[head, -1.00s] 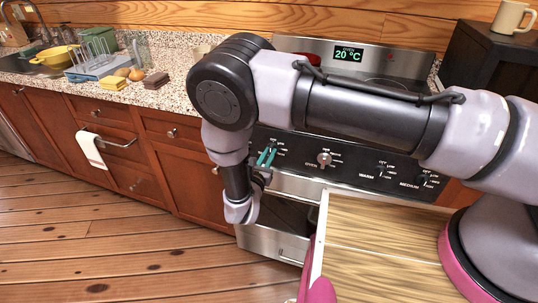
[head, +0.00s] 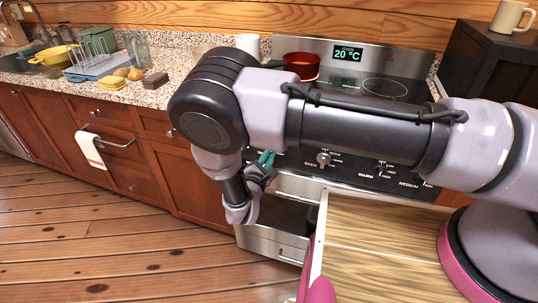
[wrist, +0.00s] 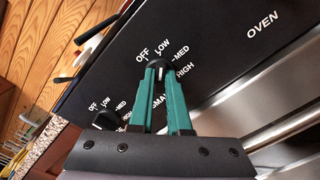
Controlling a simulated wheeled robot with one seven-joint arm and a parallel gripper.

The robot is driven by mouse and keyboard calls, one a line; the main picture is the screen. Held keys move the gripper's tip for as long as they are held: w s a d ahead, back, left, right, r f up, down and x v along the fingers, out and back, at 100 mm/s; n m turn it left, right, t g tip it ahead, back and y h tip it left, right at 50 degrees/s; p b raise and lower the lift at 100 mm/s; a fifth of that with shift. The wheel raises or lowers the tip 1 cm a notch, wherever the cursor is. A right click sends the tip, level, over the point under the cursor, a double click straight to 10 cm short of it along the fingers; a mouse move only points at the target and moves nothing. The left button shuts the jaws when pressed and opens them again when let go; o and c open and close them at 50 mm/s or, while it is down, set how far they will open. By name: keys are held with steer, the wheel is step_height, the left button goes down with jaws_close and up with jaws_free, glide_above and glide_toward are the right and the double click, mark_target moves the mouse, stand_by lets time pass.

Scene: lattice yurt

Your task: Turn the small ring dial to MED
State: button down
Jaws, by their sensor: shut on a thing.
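The small ring dial (wrist: 157,66) is a dark round knob on the black stove panel, in the wrist view. OFF, LOW, MED and HIGH are printed around it, and a partly covered label beginning "SMA" is below. My gripper (wrist: 161,75) is shut on the dial, with a teal finger on each side. A white mark shows on the knob between the fingertips; which setting it points to is hard to tell. In the head view my gripper (head: 266,158) is at the left of the stove panel, where my arm hides the dial.
A neighbouring dial (wrist: 105,118) is at lower left in the wrist view. The oven dial (head: 323,158) is right of my gripper. A red pot (head: 301,66) stands on the stovetop. An open drawer (head: 272,240) sits below, beside a wooden top (head: 390,240) at right.

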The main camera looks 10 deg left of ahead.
steer(key=shift+f+m, duration=0.1)
steer(key=shift+m, duration=4.1)
steer(key=c, duration=0.9)
jaws_free()
steer(key=s, duration=1.1)
steer(key=shift+a, duration=0.35)
